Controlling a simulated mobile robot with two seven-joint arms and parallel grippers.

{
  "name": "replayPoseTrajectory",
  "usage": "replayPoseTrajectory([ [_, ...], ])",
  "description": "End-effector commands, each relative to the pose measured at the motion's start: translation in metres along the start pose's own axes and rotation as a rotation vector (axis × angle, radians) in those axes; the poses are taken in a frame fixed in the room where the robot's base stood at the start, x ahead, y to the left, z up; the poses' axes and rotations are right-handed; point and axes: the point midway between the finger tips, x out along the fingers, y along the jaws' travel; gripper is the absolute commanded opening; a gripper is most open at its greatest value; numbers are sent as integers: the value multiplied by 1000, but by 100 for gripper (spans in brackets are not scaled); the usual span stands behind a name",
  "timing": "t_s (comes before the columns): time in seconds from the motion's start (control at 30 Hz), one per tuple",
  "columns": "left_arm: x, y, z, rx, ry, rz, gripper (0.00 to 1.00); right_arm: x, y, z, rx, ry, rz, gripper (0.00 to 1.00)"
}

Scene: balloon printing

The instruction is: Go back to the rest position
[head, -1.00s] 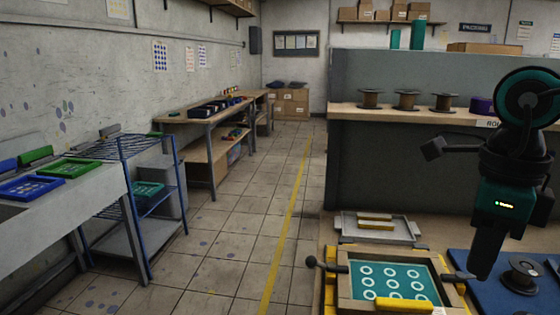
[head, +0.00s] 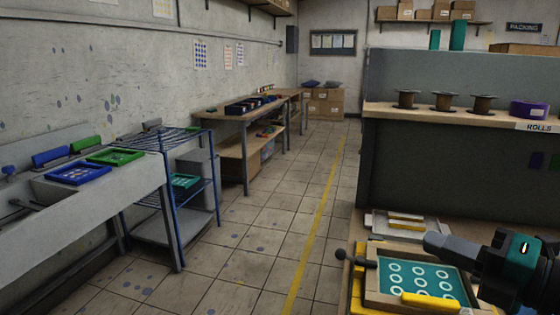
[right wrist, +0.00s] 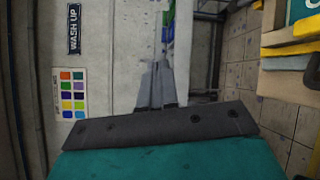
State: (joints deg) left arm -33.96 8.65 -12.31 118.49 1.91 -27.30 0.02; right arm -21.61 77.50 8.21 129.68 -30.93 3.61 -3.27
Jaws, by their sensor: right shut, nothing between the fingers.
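My right gripper (head: 432,242) is at the lower right of the head view, its arm coming in from the right edge. It points left, in front of or above the back edge of the framed teal screen (head: 415,278) with white rings. Whether it touches the frame cannot be told. Its fingers are together and empty in the right wrist view (right wrist: 159,88), with a pale wall behind them. My left gripper is not in view.
A yellow squeegee-like bar (head: 430,300) lies at the screen's front. A grey tray (head: 378,226) sits behind it. A shelf with spools (head: 443,102) stands beyond. At left are a sink (head: 85,205) and blue rack (head: 205,185). The tiled aisle (head: 265,240) is clear.

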Motion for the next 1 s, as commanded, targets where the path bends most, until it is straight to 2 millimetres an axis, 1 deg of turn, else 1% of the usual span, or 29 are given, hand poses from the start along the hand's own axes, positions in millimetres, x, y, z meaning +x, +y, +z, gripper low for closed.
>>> replayPoseTrajectory([
  [0.03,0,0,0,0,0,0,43,-4,-11,7,118,-109,21,0],
  [0.07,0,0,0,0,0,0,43,-7,-18,12,183,-175,28,0],
  [0.1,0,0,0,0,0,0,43,-11,-29,18,273,-264,33,0],
  [0.17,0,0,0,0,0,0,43,-20,-49,24,409,-393,29,0],
  [0.2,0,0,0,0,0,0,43,-27,-63,26,500,-476,20,0],
  [0.27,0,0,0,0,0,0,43,-38,-87,24,639,-599,-4,0],
  [0.3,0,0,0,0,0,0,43,-45,-104,20,733,-676,-26,0],
  [0.37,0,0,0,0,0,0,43,-56,-130,9,874,-789,-68,0],
  [0.4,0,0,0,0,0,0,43,-64,-146,-1,967,-858,-103,0],
  [0.47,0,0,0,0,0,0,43,-74,-170,-22,1104,-955,-164,0],
  [0.5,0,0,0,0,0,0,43,-80,-183,-37,1189,-1012,-209,0],
  [0.57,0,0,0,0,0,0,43,-88,-199,-61,1304,-1082,-278,0],
  [0.6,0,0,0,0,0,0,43,-92,-207,-76,1371,-1120,-322,0],
  [0.7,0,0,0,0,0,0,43,-98,-221,-112,1510,-1190,-426,0],
  [0.8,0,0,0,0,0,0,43,-103,-227,-144,1624,-1236,-522,0],
  [1.0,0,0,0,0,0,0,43,-107,-228,-201,1811,-1288,-703,0],
])
